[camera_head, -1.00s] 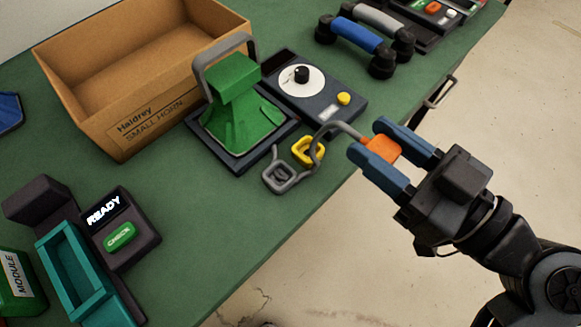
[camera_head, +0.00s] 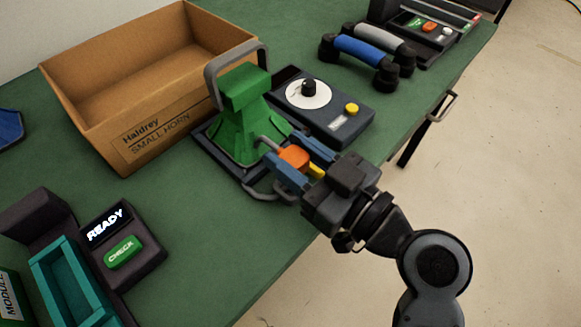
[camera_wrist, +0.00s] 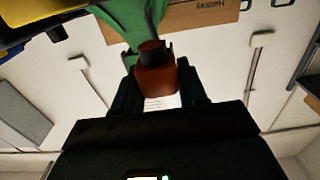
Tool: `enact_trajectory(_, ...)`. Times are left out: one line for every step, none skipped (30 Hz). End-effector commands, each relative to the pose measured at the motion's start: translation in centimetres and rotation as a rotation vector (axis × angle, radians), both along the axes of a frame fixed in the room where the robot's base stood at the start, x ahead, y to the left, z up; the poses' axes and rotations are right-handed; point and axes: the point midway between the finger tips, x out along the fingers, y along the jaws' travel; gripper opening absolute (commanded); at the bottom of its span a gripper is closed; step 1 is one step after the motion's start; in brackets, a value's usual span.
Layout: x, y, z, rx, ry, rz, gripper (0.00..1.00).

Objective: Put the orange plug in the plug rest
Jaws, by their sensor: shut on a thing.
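My gripper (camera_head: 292,160) is shut on the orange plug (camera_head: 295,157), which sits between its blue fingers. The plug also shows in the wrist view (camera_wrist: 156,80), with a dark stem at its far end. In the head view the gripper is over the table's front edge, close to the green horn (camera_head: 240,120). A grey loop (camera_head: 262,192) shows beside the gripper, partly hidden by it. I cannot tell which part is the plug rest.
A dark dial unit (camera_head: 345,118) with a yellow button stands right of the horn. An open cardboard box (camera_head: 165,130) is behind it. Blue and grey handsets (camera_head: 360,48) lie farther back. The READY panel (camera_head: 130,235) is front left, with bare green table between.

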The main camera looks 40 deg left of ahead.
Motion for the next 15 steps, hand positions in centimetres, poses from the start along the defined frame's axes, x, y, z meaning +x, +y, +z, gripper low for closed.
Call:
enact_trajectory(-0.1,0.4,-0.2,0.000,0.000,0.001,0.06)
enact_trajectory(-0.1,0.5,-0.3,-0.001,0.000,0.001,0.06)
enact_trajectory(-0.1,0.6,-0.5,-0.001,0.000,0.001,0.06)
enact_trajectory(-0.1,0.6,-0.8,-0.002,0.000,0.001,0.06)
enact_trajectory(-0.1,0.6,-1.1,-0.002,0.001,0.001,0.06)
enact_trajectory(-0.1,0.6,-1.7,-0.002,0.002,0.001,0.06)
enact_trajectory(-0.1,0.6,-2.1,-0.002,0.003,0.000,0.06)
enact_trajectory(-0.1,0.6,-2.6,-0.002,0.003,-0.001,0.06)
enact_trajectory(0.0,0.6,-3.1,-0.002,0.002,-0.001,0.06)
enact_trajectory(0.0,0.6,-3.5,-0.002,0.003,-0.001,0.06)
enact_trajectory(0.0,0.6,-3.8,-0.001,0.002,0.000,0.06)
enact_trajectory(0.0,0.6,-4.1,-0.001,0.002,0.000,0.06)
enact_trajectory(0.0,0.5,-4.3,-0.001,0.001,0.000,0.06)
enact_trajectory(0.0,0.5,-4.4,-0.001,0.000,0.000,0.06)
enact_trajectory(0.0,0.5,-4.4,-0.001,-0.001,0.000,0.06)
